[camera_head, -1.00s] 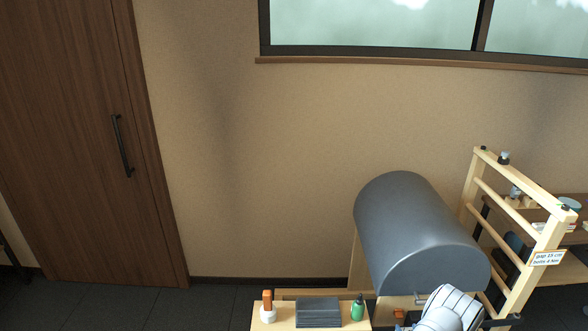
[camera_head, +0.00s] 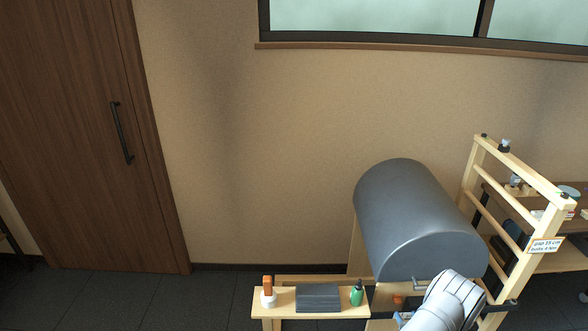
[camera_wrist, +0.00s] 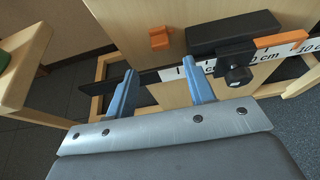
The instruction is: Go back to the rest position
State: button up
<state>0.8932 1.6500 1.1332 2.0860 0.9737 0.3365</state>
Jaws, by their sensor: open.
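In the wrist view my gripper (camera_wrist: 160,92) is open, its two blue fingers apart. Nothing shows held between them. Past the fingers is a wooden panel with an orange block (camera_wrist: 160,38), a black block (camera_wrist: 234,32) and a white ruler strip marked in cm (camera_wrist: 284,50). A black knob (camera_wrist: 238,75) sits below the black block. In the head view my grey arm shows at the bottom right, in front of the grey barrel (camera_head: 418,215); the fingertips are not clear there.
A small wooden bench (camera_head: 285,311) holds a dark folded mat (camera_head: 318,297), a green bottle (camera_head: 357,293) and a white container with an orange top (camera_head: 268,292). A wooden ladder frame (camera_head: 490,200) with a sign (camera_head: 545,245) stands right. Floor at left is clear.

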aim_at(398, 303)
jog(key=x, duration=0.8)
jog(key=shift+w, duration=0.1)
jog(key=shift+s+r, duration=0.35)
jog(key=shift+r, duration=0.35)
jog(key=v, duration=3)
jog(key=shift+f+x, duration=0.2)
jog(key=shift+x, duration=2.1)
jog(key=shift+s, duration=0.15)
jog(key=x, duration=1.1)
jog(key=shift+r, duration=0.15)
